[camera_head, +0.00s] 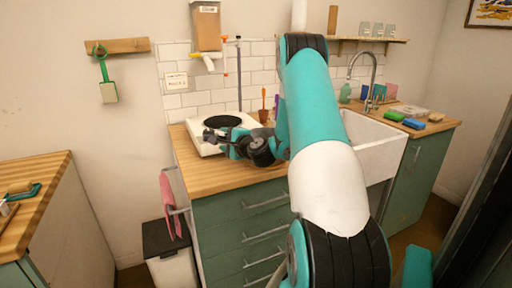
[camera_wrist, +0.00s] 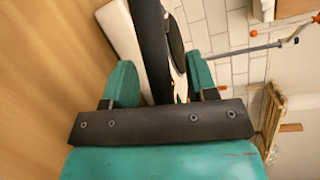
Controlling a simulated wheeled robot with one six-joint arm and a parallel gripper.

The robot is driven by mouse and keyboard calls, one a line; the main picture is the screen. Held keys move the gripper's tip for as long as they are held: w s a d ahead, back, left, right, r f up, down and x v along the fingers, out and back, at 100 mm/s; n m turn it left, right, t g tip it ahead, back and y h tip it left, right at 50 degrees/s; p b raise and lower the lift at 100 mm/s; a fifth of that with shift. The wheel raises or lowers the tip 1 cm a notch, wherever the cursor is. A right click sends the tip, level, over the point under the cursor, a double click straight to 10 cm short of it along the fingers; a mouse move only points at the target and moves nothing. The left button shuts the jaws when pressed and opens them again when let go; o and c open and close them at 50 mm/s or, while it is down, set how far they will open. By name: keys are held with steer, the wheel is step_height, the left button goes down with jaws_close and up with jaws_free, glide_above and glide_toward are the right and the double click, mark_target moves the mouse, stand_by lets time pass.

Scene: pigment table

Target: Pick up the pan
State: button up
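The black round pan (camera_head: 222,121) sits on a white square unit (camera_head: 205,148) at the left end of the wooden counter. My gripper (camera_head: 213,138) is low at the front of the unit, close to the pan, and partly hides the unit. In the wrist view its two teal fingers stand apart, and a long dark part (camera_wrist: 150,45), which looks like part of the pan, runs between them. Light space shows between this part and the right finger, so the gripper looks open around it. Contact with the left finger cannot be told.
A dispenser (camera_head: 207,28) hangs on the wall above the unit. A thin stand (camera_head: 239,80) and an orange-handled tool (camera_head: 264,105) are close behind. A white sink (camera_head: 370,145) is to the right. The front strip of the counter (camera_head: 215,180) is clear.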

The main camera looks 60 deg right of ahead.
jaws_close()
steer(key=shift+r, duration=0.15)
